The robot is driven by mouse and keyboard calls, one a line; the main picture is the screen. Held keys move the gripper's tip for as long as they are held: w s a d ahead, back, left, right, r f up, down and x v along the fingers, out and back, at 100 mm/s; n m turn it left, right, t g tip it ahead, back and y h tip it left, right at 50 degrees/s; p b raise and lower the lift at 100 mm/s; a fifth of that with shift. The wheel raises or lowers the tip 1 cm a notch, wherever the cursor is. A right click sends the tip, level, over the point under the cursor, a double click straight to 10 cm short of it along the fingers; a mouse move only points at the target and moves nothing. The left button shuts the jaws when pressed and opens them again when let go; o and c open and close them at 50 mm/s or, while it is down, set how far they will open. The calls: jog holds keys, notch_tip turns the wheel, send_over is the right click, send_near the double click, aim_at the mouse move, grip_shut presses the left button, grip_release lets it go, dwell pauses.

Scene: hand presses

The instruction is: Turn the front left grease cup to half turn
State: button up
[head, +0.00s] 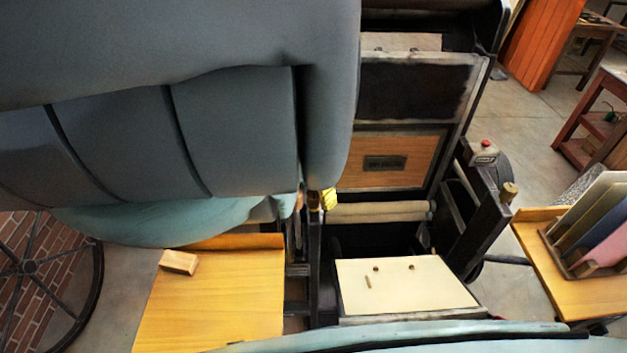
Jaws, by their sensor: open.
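The hand press fills the middle of the head view. On its near left post, the front left grease cup (313,201) shows as a small brownish top, partly hidden by my arm. My gripper (315,198) is mostly hidden behind my large grey arm. A yellow piece that looks like a fingertip sits just right of the cup, and a paler piece shows to its left. The gripper is open around or beside the cup; I cannot tell if it touches. The cup's turn angle cannot be read.
A cream board (400,286) lies at the press front, with a roller (380,211) behind it. A wooden side table (215,300) holds a wood block (179,262). A rack of coloured boards (590,225) stands right. A spoked wheel (30,267) is at left.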

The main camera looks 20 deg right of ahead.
aim_at(314, 192)
notch_tip(314, 192, up, 9)
jog(key=shift+w+a+r, duration=0.1)
jog(key=shift+a, duration=0.05)
jog(key=shift+r, duration=1.25)
